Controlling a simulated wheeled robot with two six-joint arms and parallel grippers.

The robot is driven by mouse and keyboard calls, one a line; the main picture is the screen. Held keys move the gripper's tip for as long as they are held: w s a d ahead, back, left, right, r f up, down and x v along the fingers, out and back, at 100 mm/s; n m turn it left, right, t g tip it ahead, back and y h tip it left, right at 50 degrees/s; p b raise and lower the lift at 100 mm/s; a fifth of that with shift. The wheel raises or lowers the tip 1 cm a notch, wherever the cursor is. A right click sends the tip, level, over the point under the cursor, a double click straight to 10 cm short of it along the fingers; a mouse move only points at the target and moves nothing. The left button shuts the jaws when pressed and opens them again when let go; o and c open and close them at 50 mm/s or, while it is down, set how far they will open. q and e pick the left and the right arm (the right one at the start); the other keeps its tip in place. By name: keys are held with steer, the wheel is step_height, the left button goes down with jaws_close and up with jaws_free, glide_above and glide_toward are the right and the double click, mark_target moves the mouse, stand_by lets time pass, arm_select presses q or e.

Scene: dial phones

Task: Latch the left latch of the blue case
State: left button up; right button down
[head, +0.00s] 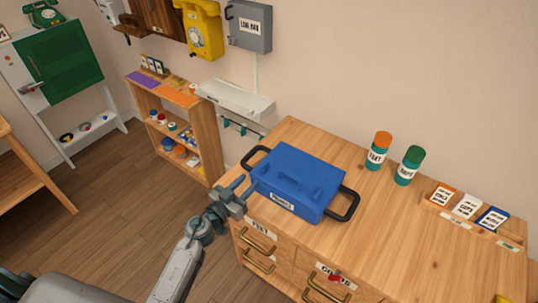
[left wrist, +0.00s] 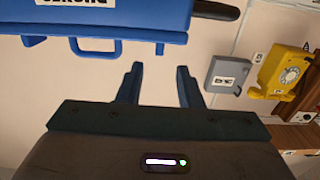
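The blue case (head: 292,180) sits closed-looking on the wooden cabinet top, with black handles at both ends and a white label (head: 281,203) on its front. My left gripper (head: 242,188) is at the case's front left corner, its fingers pointing toward it. In the left wrist view, which is upside down, the case (left wrist: 105,18) is at top left. Its left latch (left wrist: 160,48) juts past the case's edge, as does the other latch tab (left wrist: 35,41). My right gripper is out of view.
Orange-capped (head: 378,150) and green-capped (head: 409,165) jars stand behind the case, to the right. A card tray (head: 455,225) lies farther right. Drawers with handles (head: 258,240) are below the front edge. A wooden shelf (head: 205,150) stands at left.

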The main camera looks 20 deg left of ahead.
mark_target(260, 169)
arm_select(q)
steer(key=x, duration=0.9)
steer(key=shift+w+d, duration=0.15)
steer(key=shift+w, duration=0.15)
steer(key=shift+f, duration=0.1)
jaws_close()
